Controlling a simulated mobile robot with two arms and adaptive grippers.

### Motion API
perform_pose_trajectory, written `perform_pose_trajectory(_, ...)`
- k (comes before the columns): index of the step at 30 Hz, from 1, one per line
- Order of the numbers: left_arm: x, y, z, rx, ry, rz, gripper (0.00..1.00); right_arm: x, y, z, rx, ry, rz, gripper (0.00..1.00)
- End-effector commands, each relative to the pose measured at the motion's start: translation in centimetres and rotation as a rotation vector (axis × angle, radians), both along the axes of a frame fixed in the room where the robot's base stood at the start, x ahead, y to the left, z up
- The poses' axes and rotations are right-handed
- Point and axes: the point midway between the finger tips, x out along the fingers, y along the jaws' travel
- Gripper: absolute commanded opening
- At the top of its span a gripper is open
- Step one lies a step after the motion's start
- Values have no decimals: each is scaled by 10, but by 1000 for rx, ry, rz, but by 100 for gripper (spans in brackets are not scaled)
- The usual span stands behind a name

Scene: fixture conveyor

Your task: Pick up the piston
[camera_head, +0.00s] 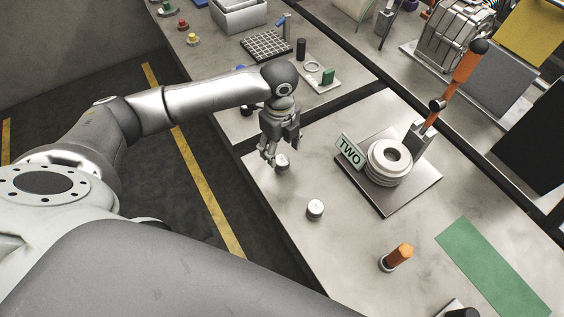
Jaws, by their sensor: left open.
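Two small pale metal cylinders that look like pistons are on the grey table. One cylinder (282,165) is at my left gripper (275,155), and the other cylinder (315,209) stands nearer, apart from the gripper. I cannot tell which one is the piston meant. My left gripper points down, open, with its fingertips beside the far cylinder; whether they touch it is not clear. The fingers hide part of that cylinder's upper edge. My right gripper is not in view.
The table between the near cylinder and the peg is clear.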

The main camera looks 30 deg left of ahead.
Motion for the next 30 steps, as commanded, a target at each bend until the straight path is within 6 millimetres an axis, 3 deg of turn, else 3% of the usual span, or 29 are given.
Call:
perform_pose_trajectory(6, 0, -2, -16, 0, 2, -1, 62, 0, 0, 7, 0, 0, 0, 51)
perform_pose_trajectory(15, 1, -5, -57, 0, 1, -1, 62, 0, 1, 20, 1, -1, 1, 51)
perform_pose_trajectory(23, 1, -5, -61, 1, -3, -2, 62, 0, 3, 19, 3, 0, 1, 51)
perform_pose_trajectory(30, 1, -5, -61, 2, -2, -1, 34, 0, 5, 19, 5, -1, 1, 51)
